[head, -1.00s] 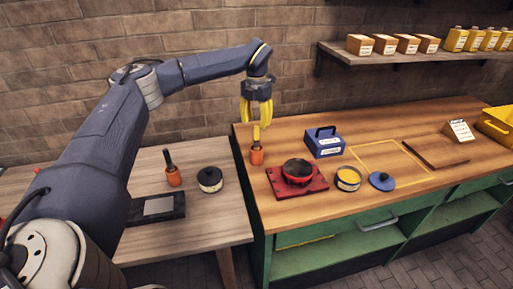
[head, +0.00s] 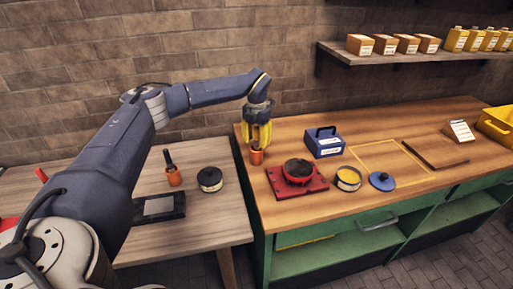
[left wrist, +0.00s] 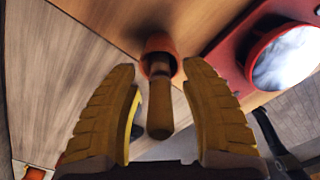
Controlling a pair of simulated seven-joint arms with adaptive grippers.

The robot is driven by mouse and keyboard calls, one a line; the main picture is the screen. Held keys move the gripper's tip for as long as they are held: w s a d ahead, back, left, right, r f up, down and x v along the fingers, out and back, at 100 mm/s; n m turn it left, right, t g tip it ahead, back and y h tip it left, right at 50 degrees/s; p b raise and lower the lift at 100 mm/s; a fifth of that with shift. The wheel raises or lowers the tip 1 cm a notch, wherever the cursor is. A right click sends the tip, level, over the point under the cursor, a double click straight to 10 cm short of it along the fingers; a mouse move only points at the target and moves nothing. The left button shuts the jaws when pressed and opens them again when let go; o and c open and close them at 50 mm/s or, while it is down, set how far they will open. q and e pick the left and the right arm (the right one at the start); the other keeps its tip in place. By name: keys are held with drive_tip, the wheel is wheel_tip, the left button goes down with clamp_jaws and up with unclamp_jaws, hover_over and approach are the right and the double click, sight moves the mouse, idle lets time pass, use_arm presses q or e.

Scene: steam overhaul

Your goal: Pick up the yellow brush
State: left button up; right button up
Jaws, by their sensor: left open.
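The yellow brush (left wrist: 159,105) stands in an orange cup (left wrist: 160,46) near the left end of the green workbench; the cup also shows in the head view (head: 256,157). In the left wrist view its handle points toward the camera, between the two yellow fingers. My left gripper (head: 257,138) is directly above the cup, pointing down, with its fingers around the handle. In the left wrist view the left gripper (left wrist: 163,100) is open, with gaps on both sides of the handle. In the head view the fingers hide the brush. My right gripper is not in view.
A red stand with a dark-filled bowl (head: 298,171) is close right of the cup. A blue box (head: 324,142), a yellow-filled tin (head: 348,178) and a blue lid (head: 382,181) lie farther right. Another orange cup (head: 174,179) and a black round tin (head: 210,179) stand on the left table.

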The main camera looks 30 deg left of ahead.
use_arm(q)
drive_tip(key=shift+f, duration=0.1)
drive_tip(key=shift+c, duration=0.5)
clamp_jaws()
